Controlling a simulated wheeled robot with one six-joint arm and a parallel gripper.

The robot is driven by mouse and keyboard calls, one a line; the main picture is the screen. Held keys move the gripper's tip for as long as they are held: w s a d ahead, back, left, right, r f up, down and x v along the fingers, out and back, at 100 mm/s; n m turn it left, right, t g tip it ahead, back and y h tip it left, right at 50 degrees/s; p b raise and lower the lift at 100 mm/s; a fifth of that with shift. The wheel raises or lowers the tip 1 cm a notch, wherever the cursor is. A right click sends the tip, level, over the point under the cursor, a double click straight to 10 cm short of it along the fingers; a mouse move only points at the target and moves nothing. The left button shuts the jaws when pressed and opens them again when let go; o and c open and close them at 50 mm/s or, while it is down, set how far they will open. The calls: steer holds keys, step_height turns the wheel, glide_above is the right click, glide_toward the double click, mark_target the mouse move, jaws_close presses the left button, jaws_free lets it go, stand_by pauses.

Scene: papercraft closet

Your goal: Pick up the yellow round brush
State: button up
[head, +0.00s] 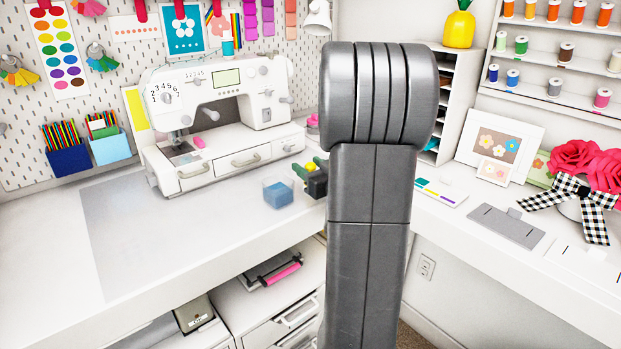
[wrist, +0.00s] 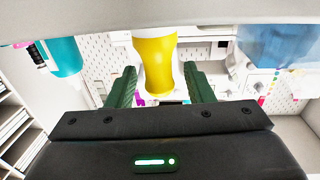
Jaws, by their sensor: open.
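The yellow round brush (wrist: 155,62) shows in the wrist view as a smooth yellow body with a narrower waist. It stands between the two green fingers of my gripper (wrist: 161,84), with a visible gap on each side. My gripper is open. In the head view my gripper (head: 310,172) is low over the white counter, beside the sewing machine, with a small yellow patch of the brush (head: 311,167) between its fingers. My arm hides the area to the right of it. Whether the brush touches the counter is not clear.
A clear cup with blue contents (head: 278,193) stands just left of my gripper; it also shows in the wrist view (wrist: 277,42). The white sewing machine (head: 222,92) is behind on the left. A teal item (wrist: 64,57) is at left in the wrist view.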

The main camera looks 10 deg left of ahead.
mark_target(311, 164)
jaws_close()
step_height(311, 164, up, 10)
steer(key=shift+p, duration=0.8)
steer(key=c, duration=0.7)
jaws_free()
steer(key=c, duration=0.3)
